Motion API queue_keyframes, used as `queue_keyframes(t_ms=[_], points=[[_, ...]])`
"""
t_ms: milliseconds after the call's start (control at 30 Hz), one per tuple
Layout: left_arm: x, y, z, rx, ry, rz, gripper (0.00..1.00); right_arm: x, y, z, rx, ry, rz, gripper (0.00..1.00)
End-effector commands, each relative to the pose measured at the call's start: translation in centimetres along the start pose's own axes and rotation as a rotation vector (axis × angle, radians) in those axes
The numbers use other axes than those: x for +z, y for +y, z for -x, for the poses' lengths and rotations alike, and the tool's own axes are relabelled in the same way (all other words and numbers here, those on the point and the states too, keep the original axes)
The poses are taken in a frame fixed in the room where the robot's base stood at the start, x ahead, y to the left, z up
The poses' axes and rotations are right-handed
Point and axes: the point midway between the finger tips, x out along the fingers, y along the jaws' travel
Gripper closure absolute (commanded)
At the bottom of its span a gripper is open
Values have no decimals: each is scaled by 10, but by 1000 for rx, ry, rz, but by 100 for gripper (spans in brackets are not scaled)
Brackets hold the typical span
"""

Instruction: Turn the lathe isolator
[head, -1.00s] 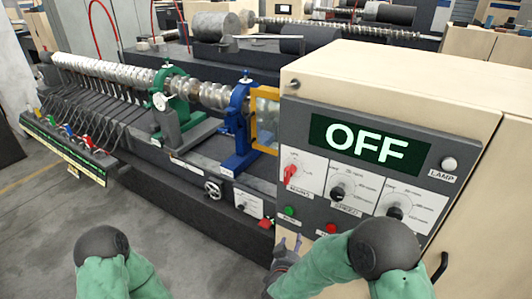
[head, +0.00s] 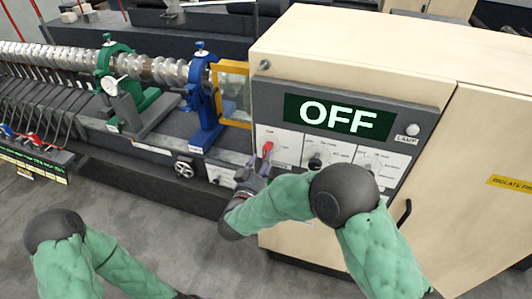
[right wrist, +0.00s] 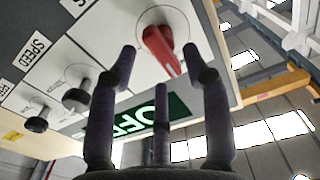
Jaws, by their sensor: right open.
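The lathe isolator is a red rotary knob (head: 268,147) on a white plate at the left of the cabinet's grey control panel (head: 345,97). The panel's display (head: 337,115) reads OFF in pale green. My right gripper (head: 262,166) is at the red knob, with its fingers just below and in front of it. In the right wrist view my right gripper (right wrist: 160,62) is open, its fingers spread on both sides of the red knob (right wrist: 158,44). I cannot tell whether any finger touches it. My left arm is low at the left, its gripper out of frame.
A yellow-framed guard (head: 232,92) and blue lathe stand (head: 204,105) are close left of the cabinet. Floor in front is clear.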

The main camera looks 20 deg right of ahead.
Motion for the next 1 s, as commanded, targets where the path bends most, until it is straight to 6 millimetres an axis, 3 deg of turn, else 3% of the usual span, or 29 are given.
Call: queue_keyframes(t_ms=[100,300,667,833,867,1000], points=[[0,1,2,0,0,0,60,0,1,-19,3,-1,2,51],[0,1,4,0,1,0,60,0,0,-38,1,-1,0,51],[0,1,4,0,1,0,60,0,0,-42,-2,0,0,51],[0,1,4,0,1,0,60,0,0,-42,-1,0,0,96],[0,1,4,0,1,0,60,0,0,-42,-1,0,0,100],[0,1,3,0,1,0,60,0,0,-42,0,0,-1,100]])
